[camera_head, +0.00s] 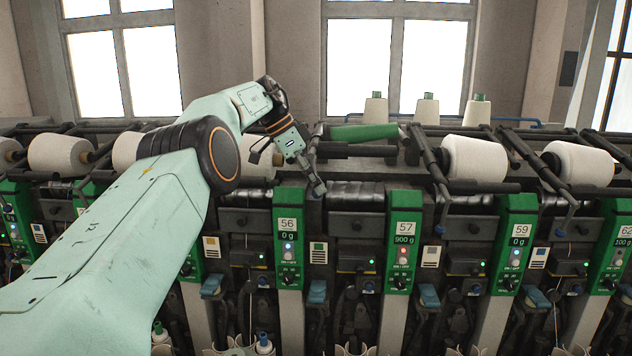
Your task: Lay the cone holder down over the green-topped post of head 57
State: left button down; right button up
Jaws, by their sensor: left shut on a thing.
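The panel of head 57, a green-topped post (403,228), stands right of centre; its display reads 900 g. Behind and left of it, a bare green tube (363,132) lies level above a dark roller, with no yarn on it. The cone holder (317,148) appears as a dark arm at the tube's left end. My left arm comes in from the left, and my left gripper (316,186) is shut at this arm, between posts 56 and 57. The fingertips are small and dark, so the exact grip is hard to see. My right gripper is out of view.
Post 56 (289,235) stands just left of the gripper, and post 59 (517,240) to the right. A white yarn cone (475,158) sits in the neighbouring holder. Several upright cones (427,110) stand at the back. My arm hides part of the left heads.

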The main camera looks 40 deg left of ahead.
pick_arm(q)
jog(key=shift+w+r, duration=0.1)
jog(key=shift+r, duration=0.3)
jog(key=c, duration=1.4)
grip_release()
jog(key=shift+c, duration=0.2)
jog(key=shift+o, duration=0.3)
jog(key=shift+f, duration=0.25)
